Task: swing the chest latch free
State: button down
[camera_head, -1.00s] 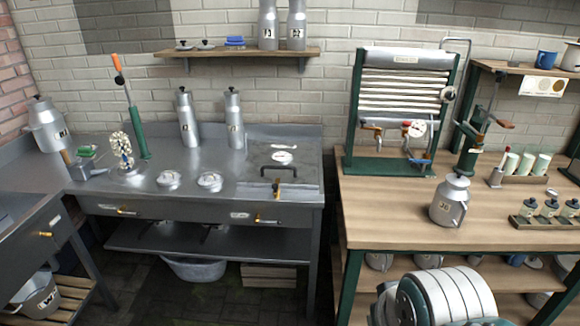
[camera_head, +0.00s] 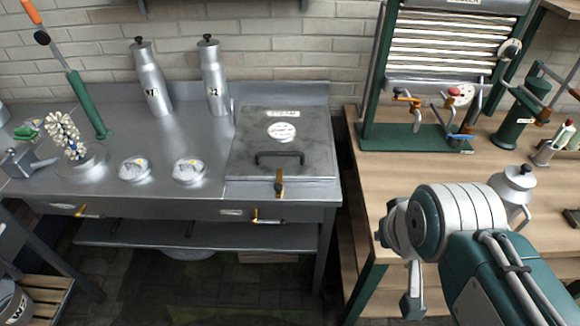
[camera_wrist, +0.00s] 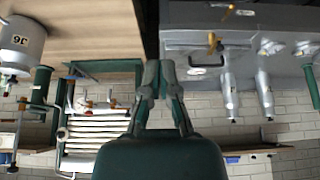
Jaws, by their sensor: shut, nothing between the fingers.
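The steam chest (camera_head: 305,147) is a grey metal box with a flat lid, set into the right end of the metal counter. Its lid has a dark handle (camera_head: 280,157) and a round white label. The brass latch (camera_head: 279,183) stands upright at the middle of the chest's front edge. In the wrist view, which is upside down, the latch (camera_wrist: 212,41) shows at the upper right. My gripper (camera_wrist: 159,74) is shut and empty there, with the latch to the right of its fingertips. In the head view my arm is right of the chest, well apart from the latch.
Metal bottles (camera_head: 214,78), round lids (camera_head: 189,170) and a green-handled tool (camera_head: 88,105) stand left of the chest. A drawer with a brass pull (camera_head: 266,217) is below it. A wooden bench (camera_head: 372,182) with a green-framed rack (camera_head: 420,137) and a milk can (camera_head: 513,188) stands right.

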jog(key=shift+w, duration=0.1)
jog(key=shift+d, duration=0.1)
jog(key=w+a+f+m+g+y, duration=0.2)
jog(key=w+f+m+y, duration=0.2)
jog(key=w+m, duration=0.6)
jog(key=w+a+f+m+g+y, duration=0.2)
jog(key=w+f+m+y, duration=0.1)
jog(key=w+m, duration=0.7)
jog(key=w+f, duration=0.1)
jog(key=w, duration=0.2)
jog(key=shift+y, duration=0.4)
